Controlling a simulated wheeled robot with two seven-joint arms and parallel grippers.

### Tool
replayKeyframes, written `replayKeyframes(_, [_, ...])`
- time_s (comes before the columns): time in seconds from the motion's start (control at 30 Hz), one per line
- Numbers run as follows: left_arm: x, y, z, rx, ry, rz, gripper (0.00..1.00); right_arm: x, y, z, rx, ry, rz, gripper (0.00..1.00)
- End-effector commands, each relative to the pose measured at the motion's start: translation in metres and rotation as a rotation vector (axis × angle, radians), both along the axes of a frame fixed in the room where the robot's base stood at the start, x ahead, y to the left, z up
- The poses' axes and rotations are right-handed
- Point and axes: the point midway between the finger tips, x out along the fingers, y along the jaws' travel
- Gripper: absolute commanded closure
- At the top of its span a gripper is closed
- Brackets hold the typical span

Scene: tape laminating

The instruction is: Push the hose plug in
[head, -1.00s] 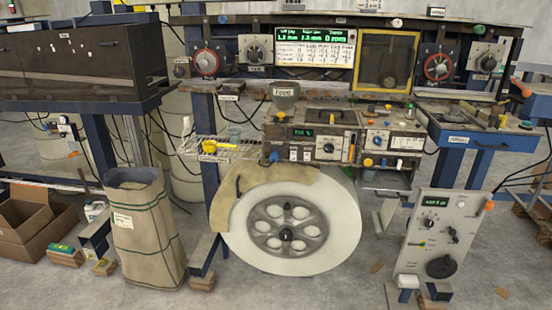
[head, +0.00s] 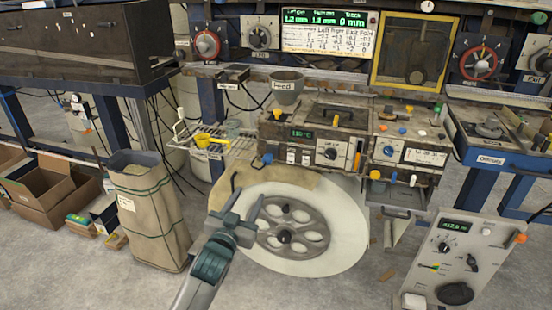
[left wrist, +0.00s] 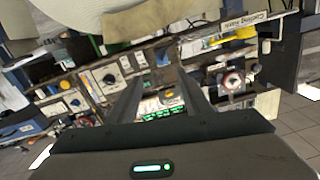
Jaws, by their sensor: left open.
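My left gripper (head: 246,203) is open and empty, in front of the large white reel (head: 345,232) with its grey spoked hub. Its two fingers also show in the left wrist view (left wrist: 161,75), with nothing between them. A blue plug-like part (head: 267,158) sticks out at the lower left of the worn control box (head: 315,138), up and right of the gripper and apart from it. An orange plug-like part (head: 521,238) sits on the right edge of the grey floor unit (head: 460,262). I cannot tell which is the hose plug. My right gripper is not in view.
A wire rack (head: 225,143) with a yellow scoop stands left of the control box. A grey feed funnel (head: 287,92) stands above it. A tall sack (head: 150,220) and open cardboard boxes (head: 55,185) stand at the left. Floor between reel and grey unit is mostly clear.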

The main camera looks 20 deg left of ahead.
Motion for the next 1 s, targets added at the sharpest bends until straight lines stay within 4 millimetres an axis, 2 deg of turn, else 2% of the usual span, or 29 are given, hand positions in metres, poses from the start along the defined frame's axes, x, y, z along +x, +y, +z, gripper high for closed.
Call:
replayKeyframes(0.1, [0.000, 0.001, 0.008, 0.001, -0.012, 0.002, 0.55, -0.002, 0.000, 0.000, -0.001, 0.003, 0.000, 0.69])
replayKeyframes(0.57, [0.007, 0.001, 0.006, 0.000, -0.008, 0.002, 0.55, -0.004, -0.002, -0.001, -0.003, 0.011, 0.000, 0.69])
replayKeyframes(0.77, [0.027, 0.001, 0.008, 0.000, -0.009, 0.002, 0.55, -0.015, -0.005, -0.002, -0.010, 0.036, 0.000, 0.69])
replayKeyframes(1.0, [0.066, 0.000, 0.008, -0.001, -0.008, 0.002, 0.55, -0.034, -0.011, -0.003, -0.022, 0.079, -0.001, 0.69])
